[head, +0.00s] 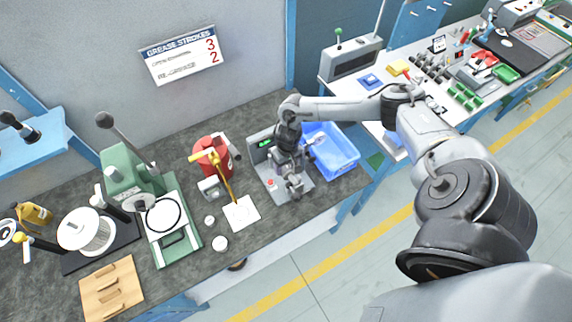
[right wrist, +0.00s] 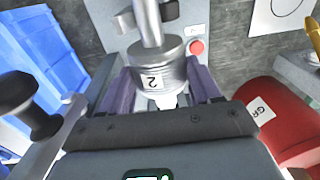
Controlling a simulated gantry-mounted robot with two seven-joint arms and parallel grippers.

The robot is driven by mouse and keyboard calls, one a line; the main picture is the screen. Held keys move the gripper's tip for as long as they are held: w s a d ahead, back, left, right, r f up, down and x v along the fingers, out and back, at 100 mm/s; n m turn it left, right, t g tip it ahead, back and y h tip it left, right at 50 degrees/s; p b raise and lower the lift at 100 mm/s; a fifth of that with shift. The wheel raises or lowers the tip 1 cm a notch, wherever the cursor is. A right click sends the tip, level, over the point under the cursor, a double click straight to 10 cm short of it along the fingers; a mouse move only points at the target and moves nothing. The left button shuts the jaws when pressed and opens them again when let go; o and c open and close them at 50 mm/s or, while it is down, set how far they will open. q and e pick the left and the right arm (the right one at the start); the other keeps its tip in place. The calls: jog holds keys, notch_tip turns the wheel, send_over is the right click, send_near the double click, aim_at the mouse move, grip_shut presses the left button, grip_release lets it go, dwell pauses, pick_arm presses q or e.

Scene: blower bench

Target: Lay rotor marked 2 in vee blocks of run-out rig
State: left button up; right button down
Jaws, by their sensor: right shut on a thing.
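The rotor marked 2 (right wrist: 158,70) is a silvery metal drum with a shaft; its white label with a 2 shows in the right wrist view. My right gripper (right wrist: 160,92) is shut on it, with a finger on each side. In the head view the right gripper (head: 291,168) is over the run-out rig (head: 301,194), a grey plate with a green display and a red button. The rig's plate (right wrist: 189,16) also shows beyond the rotor in the right wrist view. The vee blocks are mostly hidden, so I cannot tell whether the rotor touches them. My left gripper is out of view.
A blue bin (head: 340,160) stands close right of the rig. A red grease container (head: 207,150) and a white sheet (head: 241,214) are to its left. A green press (head: 130,178), a white reel (head: 88,232) and a wooden rack (head: 112,290) fill the bench's left.

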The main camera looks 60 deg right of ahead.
jog(key=shift+w, duration=0.1)
jog(key=shift+c, duration=1.3)
grip_release()
jog(key=shift+d+r, duration=0.1)
jog(key=shift+o, duration=0.5)
jog(key=r, duration=0.9)
jog(key=shift+s+d+r+p, duration=0.2)
jog(key=shift+r+p, duration=0.1)
jog(key=shift+p, duration=0.1)
jog(key=shift+r, duration=0.55)
